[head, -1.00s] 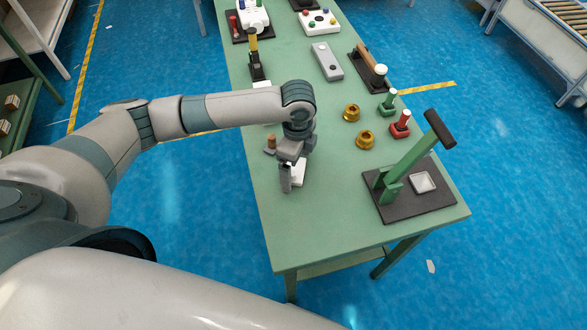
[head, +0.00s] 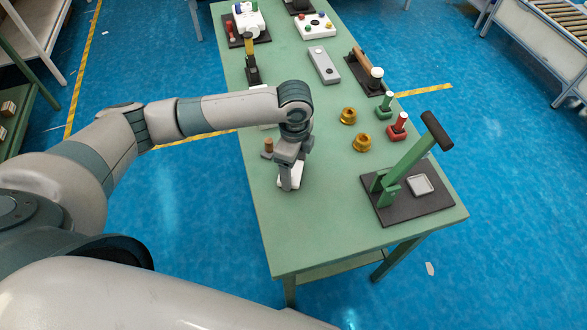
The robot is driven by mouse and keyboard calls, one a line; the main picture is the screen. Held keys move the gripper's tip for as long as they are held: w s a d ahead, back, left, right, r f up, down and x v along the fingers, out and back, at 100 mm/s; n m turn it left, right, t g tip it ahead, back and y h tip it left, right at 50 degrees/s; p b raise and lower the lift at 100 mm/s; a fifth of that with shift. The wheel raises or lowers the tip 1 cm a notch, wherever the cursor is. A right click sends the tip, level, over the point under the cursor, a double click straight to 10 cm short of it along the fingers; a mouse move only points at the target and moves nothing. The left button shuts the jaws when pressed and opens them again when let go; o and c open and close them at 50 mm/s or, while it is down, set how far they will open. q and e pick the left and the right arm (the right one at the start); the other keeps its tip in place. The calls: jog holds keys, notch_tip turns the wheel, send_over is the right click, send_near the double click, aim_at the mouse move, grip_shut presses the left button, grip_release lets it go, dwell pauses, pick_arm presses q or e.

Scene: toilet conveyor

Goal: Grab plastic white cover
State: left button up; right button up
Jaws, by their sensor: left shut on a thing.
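The white plastic cover (head: 296,171) is at the left side of the green table, low at my left gripper (head: 290,182). The gripper points down and is shut on the cover, with its fingers hiding part of it. I cannot tell whether the cover touches the table top. My right gripper is not in view.
On the green table (head: 310,235), a lever press (head: 405,160) on a black base stands at the front right. Two brass pieces (head: 362,142), a red-based piece (head: 397,127) and a green-based piece (head: 384,105) stand behind it. The front left of the table is clear.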

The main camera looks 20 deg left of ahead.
aim_at(295, 172)
pick_arm(q)
jog(key=shift+r, duration=0.4)
notch_tip(295, 172, up, 2)
jog(key=shift+d+r+b, duration=0.1)
jog(key=shift+r+b, duration=0.15)
jog(key=shift+b, duration=0.55)
jog(key=d+r+b, duration=0.1)
jog(key=d+r, duration=0.1)
jog(key=d, duration=0.1)
jog(key=s+d+r, duration=0.1)
jog(key=d+r, duration=0.1)
jog(key=d, duration=0.1)
jog(key=s+d+r+b, duration=0.1)
jog(key=d+r, duration=0.1)
jog(key=d, duration=0.2)
jog(key=shift+b, duration=0.35)
jog(key=shift+c, duration=0.6)
jog(key=shift+s+d+r, duration=0.2)
jog(key=shift+d+r, duration=0.3)
jog(key=shift+d, duration=0.15)
